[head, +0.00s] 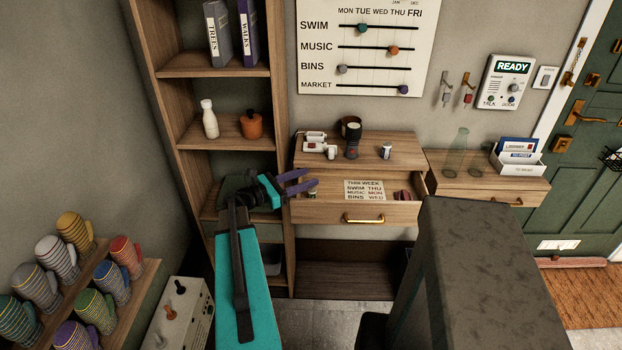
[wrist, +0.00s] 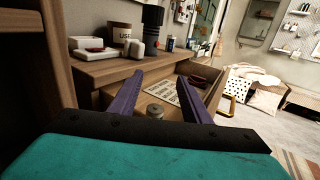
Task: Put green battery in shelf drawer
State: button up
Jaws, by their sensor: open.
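The open shelf drawer (head: 375,213) has a brass handle and a printed card (head: 363,190) inside. A small upright cylinder (head: 312,192), probably the green battery, stands in the drawer's left end. Its side looks faintly greenish, but it is too small to be sure. My gripper (head: 313,180) has purple fingers, which are open at the drawer's left side. In the wrist view the cylinder's metallic top (wrist: 155,110) shows between and beyond the open fingers, apparently not gripped. My gripper's body hides part of the drawer in that view.
The cabinet top (head: 290,158) above the drawer holds a white device (head: 314,142), a dark cylinder (head: 352,141), a brown pot and small cylinders (head: 386,151). A reddish item (head: 403,195) lies at the drawer's right. A tall bookcase (head: 280,120) stands close on the left.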

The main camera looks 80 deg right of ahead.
jog(key=b+v, duration=0.1)
jog(key=v, duration=0.8)
jog(key=shift+b, duration=0.3)
jog(key=shift+r, duration=0.15)
